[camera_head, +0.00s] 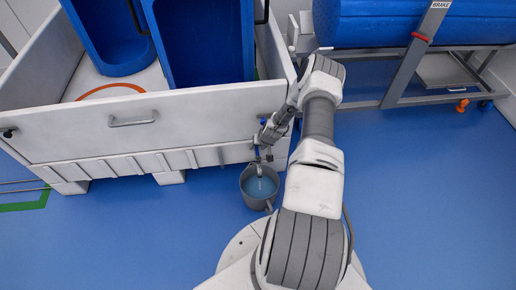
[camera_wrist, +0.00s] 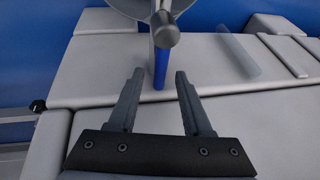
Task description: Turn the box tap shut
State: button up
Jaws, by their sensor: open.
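The white box (camera_head: 190,118) stands at the left in the head view, with its tap (camera_head: 258,160) low near its right end, partly hidden by my gripper. A grey bucket (camera_head: 246,190) with water in it stands on the floor under the tap. In the wrist view the tap's grey body (camera_wrist: 166,32) shows at the top, with a blue lever (camera_wrist: 160,66) extending down from it. My gripper (camera_wrist: 158,78) is open, with the lever's end between or just beyond its fingertips. I cannot tell whether the fingers touch it. A pale streak below the tap may be running water.
Blue tubs (camera_head: 203,50) stand inside the box. The box's front has a grey handle (camera_head: 133,119). A blue tank on a grey frame (camera_head: 415,52) stands at the back right. The blue floor (camera_head: 435,200) is clear at the right.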

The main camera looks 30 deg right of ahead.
grip_shut()
dwell(1.5)
